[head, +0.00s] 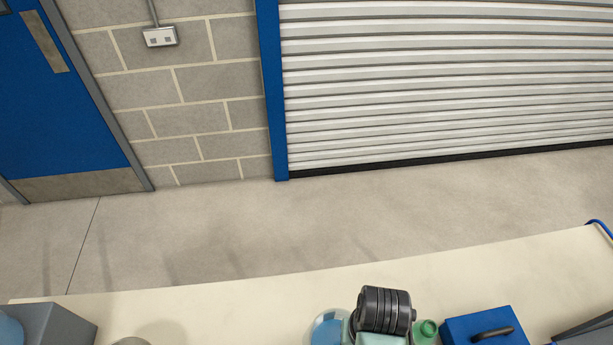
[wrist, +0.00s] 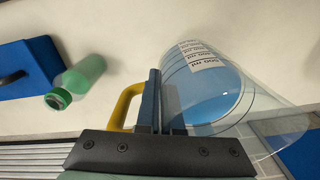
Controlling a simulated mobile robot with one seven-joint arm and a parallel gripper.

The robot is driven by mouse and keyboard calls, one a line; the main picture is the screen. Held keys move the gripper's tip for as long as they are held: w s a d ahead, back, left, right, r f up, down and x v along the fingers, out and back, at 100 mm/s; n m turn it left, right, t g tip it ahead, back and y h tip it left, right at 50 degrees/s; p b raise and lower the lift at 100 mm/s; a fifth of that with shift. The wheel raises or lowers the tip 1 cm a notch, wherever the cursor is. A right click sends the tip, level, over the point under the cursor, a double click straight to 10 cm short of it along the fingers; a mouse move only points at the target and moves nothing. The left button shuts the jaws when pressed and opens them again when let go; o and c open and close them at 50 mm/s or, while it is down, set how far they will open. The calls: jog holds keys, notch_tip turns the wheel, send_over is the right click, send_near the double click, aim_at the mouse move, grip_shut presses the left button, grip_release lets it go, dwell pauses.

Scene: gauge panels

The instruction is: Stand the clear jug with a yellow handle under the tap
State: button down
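The clear jug with a yellow handle fills the right of the wrist view (wrist: 245,78), with blue liquid and "ml" markings. Its yellow handle (wrist: 123,103) points left. My gripper (wrist: 160,85) has its two fingers close together at the jug's handle side. They look shut on the jug; the exact contact is hidden. In the head view a round clear piece with blue in it, seemingly the jug (head: 328,328), shows beside my dark wrist at the bottom edge. Whether it touches the bench is unclear. No tap shows.
A green bottle (head: 426,331) stands close right of my wrist, and a blue box with a dark handle (head: 485,328) lies beyond it. A grey box (head: 50,325) sits at the bench's left.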

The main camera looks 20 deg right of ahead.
jog(key=w+a+n+b, duration=0.1)
jog(key=w+a+n, duration=0.1)
jog(key=w+a, duration=0.3)
jog(key=w+a+n+b, duration=0.2)
jog(key=w+a, duration=0.3)
jog(key=a, duration=0.6)
jog(key=shift+f+n, duration=0.35)
jog(key=shift+n, duration=0.35)
jog(key=shift+s+d, duration=0.1)
